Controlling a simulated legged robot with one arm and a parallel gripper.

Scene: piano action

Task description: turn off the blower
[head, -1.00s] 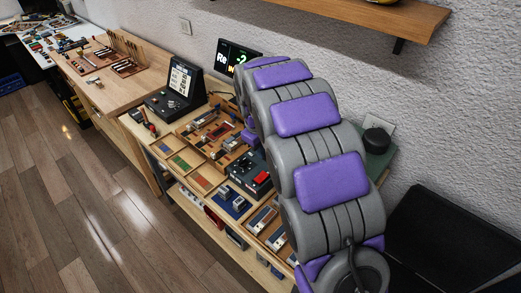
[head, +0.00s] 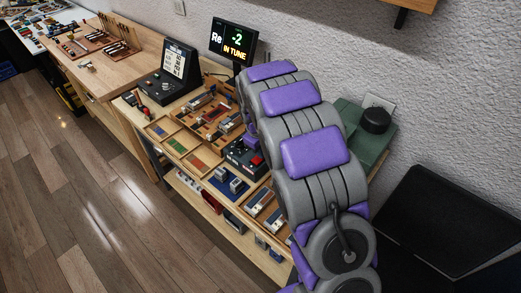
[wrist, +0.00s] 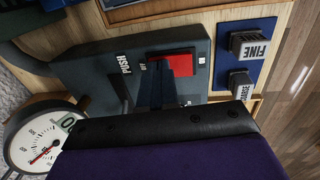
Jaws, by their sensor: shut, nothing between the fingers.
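A dark box with a red switch (wrist: 180,64) fills the middle of the wrist view, with "PUSH" lettering on its face and small labels either side of the switch. The same dark box (head: 240,155) sits on the bench in the head view, its red switch partly behind my arm. My gripper (wrist: 157,80) is shut and empty, its dark tip close over the left part of the switch; I cannot tell whether it touches. In the head view my arm mostly hides the gripper.
A round dial gauge (wrist: 42,145) stands beside the box. Blocks marked FINE (wrist: 250,45) and COARSE (wrist: 241,84) lie on a blue mat on its other side. A display (head: 232,41) reads "Re -2 IN TUNE". The wooden floor at left is clear.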

